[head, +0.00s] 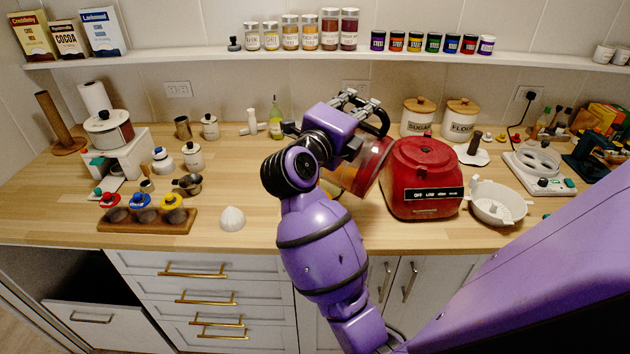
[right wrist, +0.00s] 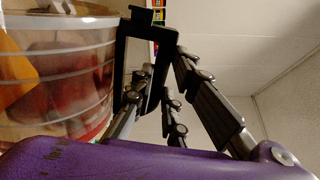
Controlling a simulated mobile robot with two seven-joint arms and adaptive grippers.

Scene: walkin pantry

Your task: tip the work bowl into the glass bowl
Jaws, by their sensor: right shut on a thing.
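The work bowl (head: 368,166) is a clear tub with reddish contents, held tilted above the counter just left of the red appliance base. In the right wrist view its clear wall (right wrist: 60,70) fills the left side, with red and orange pieces behind it. My right gripper (head: 362,110) is shut on the work bowl's black handle (right wrist: 130,62). My arm hides much of the counter below the bowl. I cannot make out the glass bowl; a small yellowish patch shows beside my forearm under the work bowl. My left gripper is not in view.
The red appliance base (head: 424,180) stands close right of the work bowl, with a white colander (head: 496,203) beyond it. Canisters (head: 418,116) stand behind. A shaker rack (head: 146,220) and white juicer cone (head: 232,219) are at left. The front-left counter is partly clear.

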